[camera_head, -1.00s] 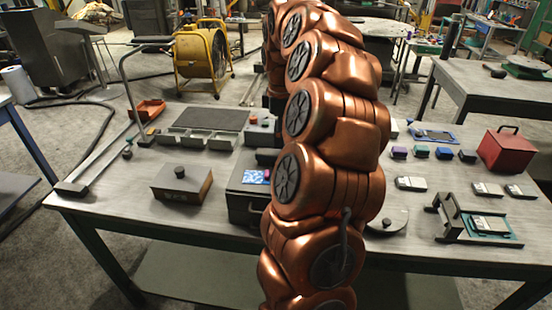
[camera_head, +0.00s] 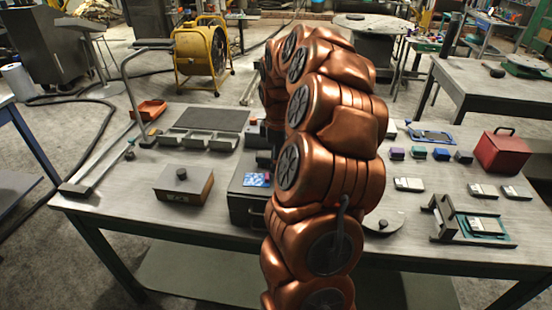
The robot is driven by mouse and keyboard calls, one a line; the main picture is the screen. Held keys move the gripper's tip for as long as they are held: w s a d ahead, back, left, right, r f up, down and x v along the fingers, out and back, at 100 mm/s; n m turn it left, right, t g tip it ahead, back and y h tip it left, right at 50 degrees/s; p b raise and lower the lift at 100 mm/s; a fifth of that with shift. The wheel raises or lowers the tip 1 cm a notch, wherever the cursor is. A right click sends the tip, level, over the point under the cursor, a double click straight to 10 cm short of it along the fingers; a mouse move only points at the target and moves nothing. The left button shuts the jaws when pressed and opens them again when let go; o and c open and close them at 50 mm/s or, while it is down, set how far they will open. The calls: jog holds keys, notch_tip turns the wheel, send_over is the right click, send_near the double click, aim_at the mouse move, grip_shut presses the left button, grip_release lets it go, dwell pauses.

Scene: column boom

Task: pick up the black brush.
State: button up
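I cannot make out the black brush for certain; part of the worktable (camera_head: 330,255) is hidden behind my copper arm. My gripper seems to be the dark part (camera_head: 272,135) below the arm's far end, low over the middle of the table. My arm covers most of it, so its fingers and anything between them do not show.
A dark box with a blue picture (camera_head: 257,180) stands close left of my arm, and a brown box with a knob (camera_head: 183,185) farther left. An orange tray (camera_head: 150,110), grey bins (camera_head: 197,141), a red box (camera_head: 502,152) and a holder frame (camera_head: 470,222) also occupy the table.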

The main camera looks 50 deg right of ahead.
grip_shut()
dwell(0.6)
jog(key=shift+r, duration=0.15)
jog(key=shift+w+r+b, duration=0.1)
jog(key=shift+r+b, duration=0.8)
jog(key=shift+r, duration=0.55)
jog(key=shift+a+r, duration=0.15)
jog(key=shift+a, duration=0.05)
jog(key=s+a+r+b, duration=0.1)
jog(key=a+b, duration=0.3)
jog(key=a, duration=1.1)
jog(key=shift+s+a+r+b, duration=0.15)
jog(key=shift+a+r+b, duration=0.1)
jog(key=shift+b, duration=0.05)
